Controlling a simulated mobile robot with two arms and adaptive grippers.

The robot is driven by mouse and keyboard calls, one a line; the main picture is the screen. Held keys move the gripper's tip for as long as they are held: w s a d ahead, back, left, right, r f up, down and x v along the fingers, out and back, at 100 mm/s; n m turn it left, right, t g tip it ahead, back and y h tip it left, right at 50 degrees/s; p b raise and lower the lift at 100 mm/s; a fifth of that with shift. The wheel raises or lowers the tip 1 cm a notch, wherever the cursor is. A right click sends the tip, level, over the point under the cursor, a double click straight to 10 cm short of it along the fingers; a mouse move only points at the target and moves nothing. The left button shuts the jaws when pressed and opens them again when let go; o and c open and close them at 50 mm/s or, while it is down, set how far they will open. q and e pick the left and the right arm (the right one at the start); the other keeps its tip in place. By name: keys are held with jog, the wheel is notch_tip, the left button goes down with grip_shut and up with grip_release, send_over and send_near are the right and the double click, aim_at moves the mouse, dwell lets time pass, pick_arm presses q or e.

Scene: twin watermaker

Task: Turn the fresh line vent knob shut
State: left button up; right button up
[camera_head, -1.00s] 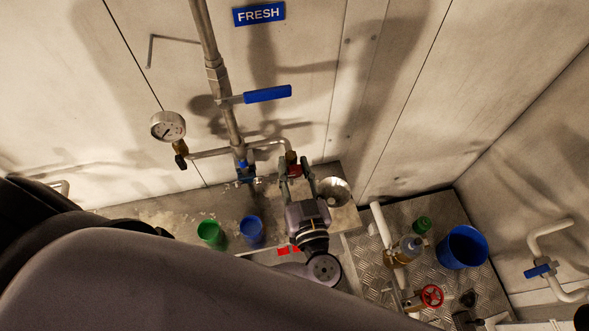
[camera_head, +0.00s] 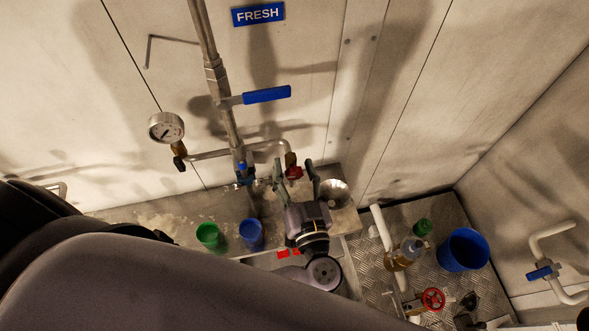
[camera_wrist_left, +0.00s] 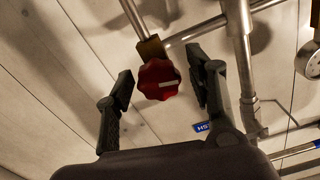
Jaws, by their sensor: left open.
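The red vent knob (camera_head: 294,172) sits on a brass fitting at the end of the side branch of the fresh line, left of a round metal funnel. My left gripper (camera_head: 296,168) is open, with one finger on each side of the knob. In the left wrist view the lobed red knob (camera_wrist_left: 158,79) shows between the two spread fingertips (camera_wrist_left: 160,82), with a visible gap on both sides. A pale line on its face lies nearly level in that view. The FRESH sign (camera_head: 258,14) is on the wall above. My right gripper is not in view.
A blue-handled lever (camera_head: 266,95) and a pressure gauge (camera_head: 166,127) are on the fresh line. The metal funnel (camera_head: 334,192) is close on the right. Green (camera_head: 209,236) and blue (camera_head: 251,234) cups stand below. A red handwheel (camera_head: 432,299) and blue bucket (camera_head: 464,249) are at lower right.

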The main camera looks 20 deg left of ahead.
pick_arm(q)
jog(key=v, duration=1.2)
